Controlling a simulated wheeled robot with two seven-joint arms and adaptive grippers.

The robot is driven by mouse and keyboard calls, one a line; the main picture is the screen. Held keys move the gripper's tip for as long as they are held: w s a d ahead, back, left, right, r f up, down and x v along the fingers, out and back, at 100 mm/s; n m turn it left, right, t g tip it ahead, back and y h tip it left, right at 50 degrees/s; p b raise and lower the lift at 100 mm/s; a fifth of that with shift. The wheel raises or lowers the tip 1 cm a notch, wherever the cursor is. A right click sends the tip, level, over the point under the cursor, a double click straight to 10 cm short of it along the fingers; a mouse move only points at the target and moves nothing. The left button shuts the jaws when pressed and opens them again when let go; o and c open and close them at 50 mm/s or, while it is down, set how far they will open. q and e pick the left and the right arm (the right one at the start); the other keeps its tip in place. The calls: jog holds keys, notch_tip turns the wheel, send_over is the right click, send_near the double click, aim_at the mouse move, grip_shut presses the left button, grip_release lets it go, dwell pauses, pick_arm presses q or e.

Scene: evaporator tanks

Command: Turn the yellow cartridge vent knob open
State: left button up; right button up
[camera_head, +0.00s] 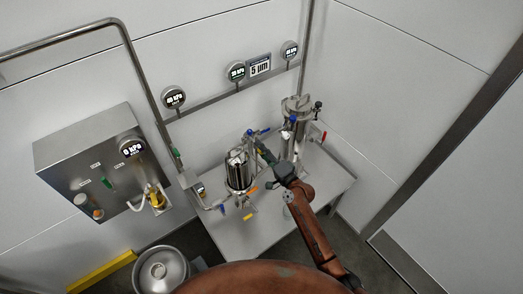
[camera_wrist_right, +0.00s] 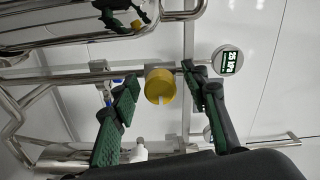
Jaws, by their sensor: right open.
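The yellow vent knob (camera_wrist_right: 159,86) shows in the right wrist view as a round cap with a notch in its lower edge. It sits on steel piping, between the two green-padded fingers of my right gripper (camera_wrist_right: 158,88). The fingers are open, with a visible gap on each side of the knob. In the head view my right gripper (camera_head: 264,154) is above the steel table, beside the top of the left filter housing (camera_head: 238,172); I cannot make out the knob there. My left gripper is not in view.
A taller steel housing (camera_head: 299,112) with valve handles stands right of my gripper. The steel table (camera_head: 265,231) carries both housings. A wall box (camera_head: 90,160) and a steel drum (camera_head: 162,270) are at left. Gauges (camera_head: 236,72) line the wall rail; one gauge (camera_wrist_right: 228,61) is near my right finger.

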jog(key=v, duration=1.2)
dwell(0.3)
